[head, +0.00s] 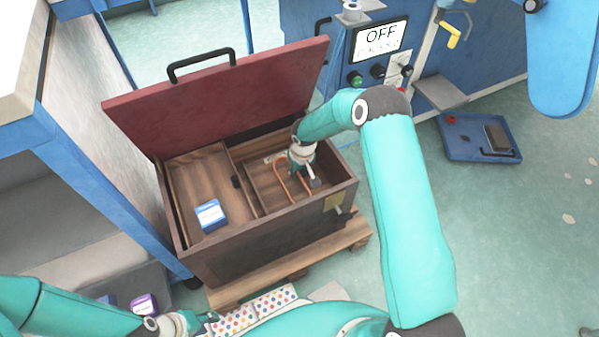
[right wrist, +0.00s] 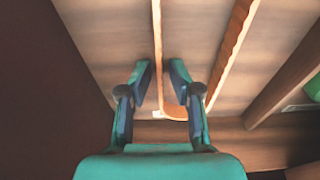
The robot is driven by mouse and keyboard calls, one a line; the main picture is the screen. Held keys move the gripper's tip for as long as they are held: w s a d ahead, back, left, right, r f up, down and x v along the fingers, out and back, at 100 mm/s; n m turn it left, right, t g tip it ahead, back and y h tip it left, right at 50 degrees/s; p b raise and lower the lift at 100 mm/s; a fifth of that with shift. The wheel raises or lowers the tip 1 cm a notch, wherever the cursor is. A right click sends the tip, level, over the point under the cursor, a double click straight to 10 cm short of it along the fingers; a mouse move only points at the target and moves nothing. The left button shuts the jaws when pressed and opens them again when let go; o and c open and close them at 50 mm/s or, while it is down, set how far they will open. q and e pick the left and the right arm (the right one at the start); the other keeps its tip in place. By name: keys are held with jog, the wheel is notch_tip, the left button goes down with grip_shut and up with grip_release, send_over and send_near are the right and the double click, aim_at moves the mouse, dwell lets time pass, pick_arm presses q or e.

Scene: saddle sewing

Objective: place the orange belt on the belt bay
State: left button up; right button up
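The orange belt (head: 280,183) lies as a long narrow loop in the right compartment (head: 256,176) of the open wooden chest. It also shows in the right wrist view (right wrist: 236,40), with two strands joined by a curved end. My right gripper (head: 308,178) reaches down into that compartment. In the right wrist view my right gripper (right wrist: 160,72) has its fingers apart, with one strand between them and a gap on both sides. My left gripper (head: 190,321) is outside the chest at the bottom left; its fingers are too small to read. No part is clearly marked as the belt bay.
The chest's red lid (head: 225,95) stands open at the back. A blue box (head: 210,215) sits in the left compartment. A dotted strip (head: 245,312) lies before the chest. A machine with an OFF screen (head: 380,38) stands behind, and a blue tray (head: 470,150) is on the floor.

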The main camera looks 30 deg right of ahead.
aim_at(302, 178)
jog(key=shift+s+f, duration=0.1)
jog(key=shift+s, duration=0.05)
jog(key=shift+r+p, duration=0.35)
jog(key=shift+p, duration=0.05)
notch_tip(302, 178, up, 12)
jog(key=s+p, duration=0.1)
jog(key=p, duration=0.3)
jog(key=shift+s+r, duration=0.25)
jog(key=shift+s, duration=0.05)
